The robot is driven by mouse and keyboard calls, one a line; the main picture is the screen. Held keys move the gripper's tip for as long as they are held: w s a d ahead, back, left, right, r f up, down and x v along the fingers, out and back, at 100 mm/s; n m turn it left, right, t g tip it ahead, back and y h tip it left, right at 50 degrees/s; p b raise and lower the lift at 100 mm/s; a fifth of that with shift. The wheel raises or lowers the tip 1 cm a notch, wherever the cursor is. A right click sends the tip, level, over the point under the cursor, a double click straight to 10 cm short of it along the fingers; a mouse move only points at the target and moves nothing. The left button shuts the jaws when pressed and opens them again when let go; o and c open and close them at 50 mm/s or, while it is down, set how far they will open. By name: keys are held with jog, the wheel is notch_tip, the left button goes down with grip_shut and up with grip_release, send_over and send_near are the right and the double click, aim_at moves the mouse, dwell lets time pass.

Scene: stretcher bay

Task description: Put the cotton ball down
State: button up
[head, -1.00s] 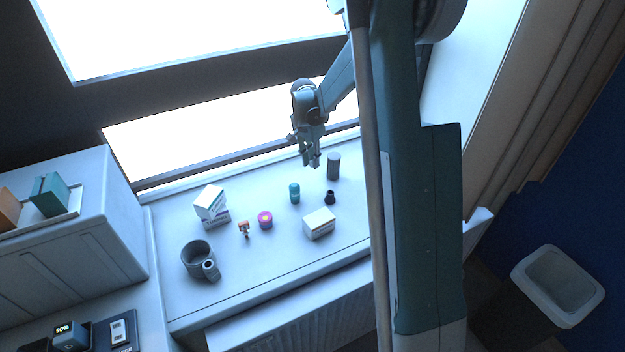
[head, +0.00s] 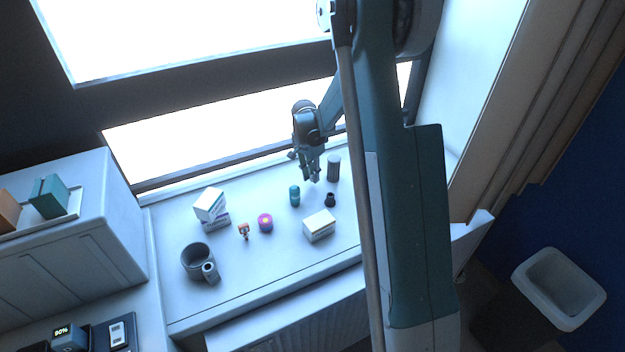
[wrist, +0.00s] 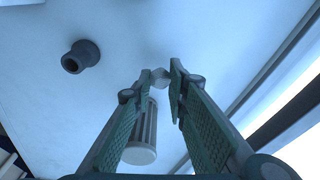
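My gripper (head: 314,179) is low over the white counter, near its window side, pointing down. In the wrist view a small pale round thing, which looks like the cotton ball (wrist: 160,78), sits between the two fingertips (wrist: 161,73). The fingers are closed in on it from both sides. Its underside is hidden, so I cannot tell whether it touches the counter. In the head view the ball is too small to make out clearly.
A grey ribbed cylinder (head: 333,168) stands close to my gripper, right of it. A teal bottle (head: 295,196), a small dark pot (head: 330,200) and a white box (head: 319,225) stand nearby. A purple round item (head: 265,222), stacked boxes (head: 210,206) and a grey mug (head: 197,262) are further left.

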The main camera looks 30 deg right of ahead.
jog(key=shift+f, duration=1.15)
jog(key=shift+f, duration=0.1)
jog(key=o, duration=0.6)
notch_tip(320, 180, up, 12)
jog(key=a, duration=0.1)
jog(key=shift+s+a, duration=0.15)
jog(key=shift+a, duration=0.1)
jog(key=shift+r, duration=0.2)
dwell(0.3)
